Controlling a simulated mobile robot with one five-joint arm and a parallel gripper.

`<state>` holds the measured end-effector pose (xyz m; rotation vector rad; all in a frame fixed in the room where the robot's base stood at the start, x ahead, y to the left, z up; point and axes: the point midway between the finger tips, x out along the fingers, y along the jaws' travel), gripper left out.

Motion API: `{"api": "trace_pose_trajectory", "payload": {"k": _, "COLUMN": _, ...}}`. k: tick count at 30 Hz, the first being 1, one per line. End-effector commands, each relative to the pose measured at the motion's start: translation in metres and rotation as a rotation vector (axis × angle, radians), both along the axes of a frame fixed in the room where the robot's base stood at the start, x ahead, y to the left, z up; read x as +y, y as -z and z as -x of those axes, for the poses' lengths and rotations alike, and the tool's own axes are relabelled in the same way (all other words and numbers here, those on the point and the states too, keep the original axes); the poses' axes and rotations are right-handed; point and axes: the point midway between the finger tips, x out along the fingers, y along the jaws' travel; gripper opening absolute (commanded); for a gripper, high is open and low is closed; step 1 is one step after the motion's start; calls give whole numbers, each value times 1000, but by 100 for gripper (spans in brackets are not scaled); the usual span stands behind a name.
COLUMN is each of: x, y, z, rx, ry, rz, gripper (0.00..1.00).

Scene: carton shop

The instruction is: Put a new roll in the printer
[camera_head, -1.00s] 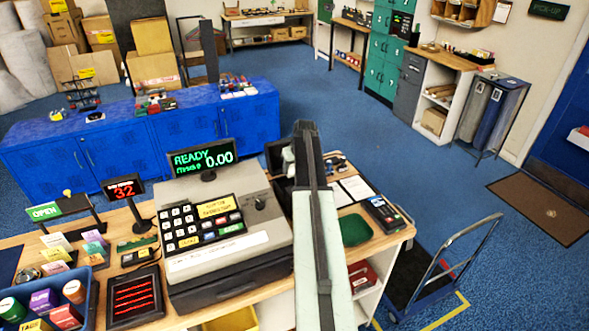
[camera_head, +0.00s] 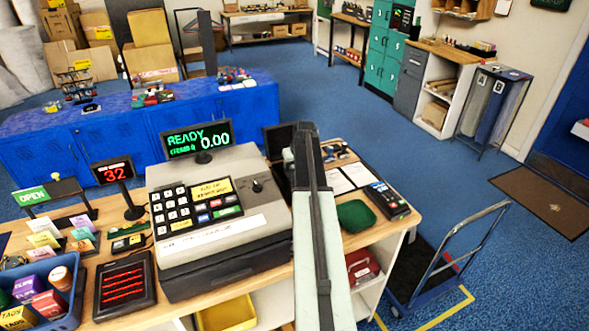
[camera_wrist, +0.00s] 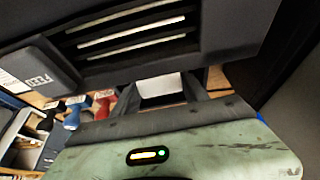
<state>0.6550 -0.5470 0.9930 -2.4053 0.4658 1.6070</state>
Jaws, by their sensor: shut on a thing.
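In the wrist view a dark printer (camera_wrist: 140,35) with several pale slots and a button marked like "FEED" fills the top. My gripper (camera_wrist: 163,86) is just below it, its two dark fingers shut on a white piece that looks like the paper roll (camera_wrist: 160,88). Only part of the roll shows. I cannot tell whether it touches the printer. In the head view my arm reaches over the counter and hides the fingers and the roll. A dark box (camera_head: 279,138), likely the printer, stands just left of the arm's end, partly hidden.
A cash register (camera_head: 210,215) stands left of my arm on the wooden counter (camera_head: 395,232). A green pad (camera_head: 355,215) and a card terminal (camera_head: 387,198) lie to the right. Several stamps (camera_wrist: 75,113) show at left in the wrist view. A hand truck (camera_head: 445,265) stands on the right floor.

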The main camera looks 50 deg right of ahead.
Motion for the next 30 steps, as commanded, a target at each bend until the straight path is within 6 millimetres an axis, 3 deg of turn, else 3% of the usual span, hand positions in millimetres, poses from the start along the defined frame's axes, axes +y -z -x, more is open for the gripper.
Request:
{"api": "trace_pose_trajectory", "payload": {"k": 26, "x": 0, "y": 1, "z": 4, "rx": 0, "ry": 2, "rz": 0, "gripper": 9}}
{"api": "trace_pose_trajectory", "payload": {"k": 27, "x": 0, "y": 1, "z": 4, "rx": 0, "ry": 2, "rz": 0, "gripper": 54}}
{"api": "trace_pose_trajectory", "payload": {"k": 30, "x": 0, "y": 1, "z": 4, "rx": 0, "ry": 2, "rz": 0, "gripper": 77}}
